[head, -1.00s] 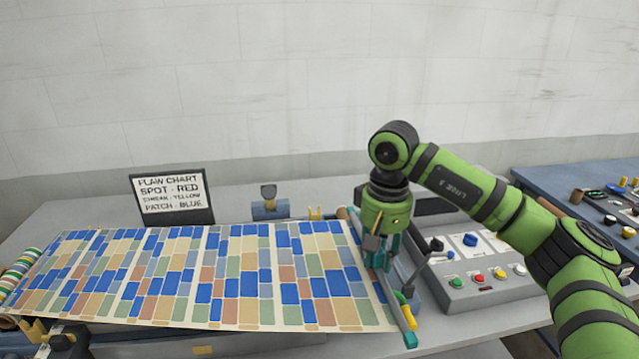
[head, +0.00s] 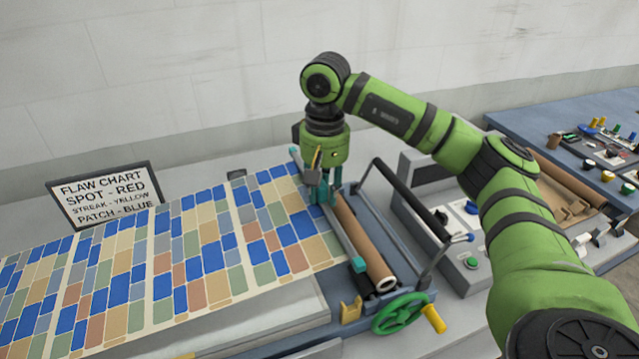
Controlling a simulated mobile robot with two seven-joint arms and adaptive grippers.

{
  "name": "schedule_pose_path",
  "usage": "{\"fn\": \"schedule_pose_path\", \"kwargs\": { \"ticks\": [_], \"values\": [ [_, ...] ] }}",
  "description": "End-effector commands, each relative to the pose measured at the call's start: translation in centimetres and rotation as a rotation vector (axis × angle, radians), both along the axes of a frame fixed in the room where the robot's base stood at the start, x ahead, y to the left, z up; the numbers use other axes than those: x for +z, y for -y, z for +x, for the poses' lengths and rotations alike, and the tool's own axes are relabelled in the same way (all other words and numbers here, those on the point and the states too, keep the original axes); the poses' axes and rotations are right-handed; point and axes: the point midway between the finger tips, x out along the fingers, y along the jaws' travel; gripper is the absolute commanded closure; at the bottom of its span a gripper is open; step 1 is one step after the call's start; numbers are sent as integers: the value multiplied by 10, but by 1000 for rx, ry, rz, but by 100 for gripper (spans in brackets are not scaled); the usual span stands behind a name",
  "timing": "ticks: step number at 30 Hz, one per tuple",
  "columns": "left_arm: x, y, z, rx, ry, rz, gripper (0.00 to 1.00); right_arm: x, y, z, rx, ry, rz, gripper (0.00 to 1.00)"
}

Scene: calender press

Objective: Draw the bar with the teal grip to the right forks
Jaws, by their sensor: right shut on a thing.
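The bar (head: 347,240) is a long grey strip with teal ends, lying across the right edge of the patterned cloth (head: 245,235). My right gripper (head: 323,197) points down and is shut on the bar, hiding the part it holds. A teal end (head: 358,265) shows at the near end of the bar. A yellow fork (head: 351,308) stands at the front edge of the press, just beyond the bar's near end. The matching far fork is not clearly visible. My left gripper is not in view.
A brown roll (head: 365,243) lies right of the bar. A green handwheel (head: 399,313) with a yellow knob and a black-handled lever frame (head: 402,195) stand close by. A control panel (head: 470,245) is partly behind my right arm. The flaw chart (head: 104,195) stands at left.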

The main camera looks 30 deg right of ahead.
Motion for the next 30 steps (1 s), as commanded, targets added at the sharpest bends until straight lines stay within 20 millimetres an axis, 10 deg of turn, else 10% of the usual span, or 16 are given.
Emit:
{"fn": "schedule_pose_path", "kwargs": {
  "ticks": [30],
  "values": [
    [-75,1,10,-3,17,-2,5,-104,0,0,0,0,0,100]
  ]
}}
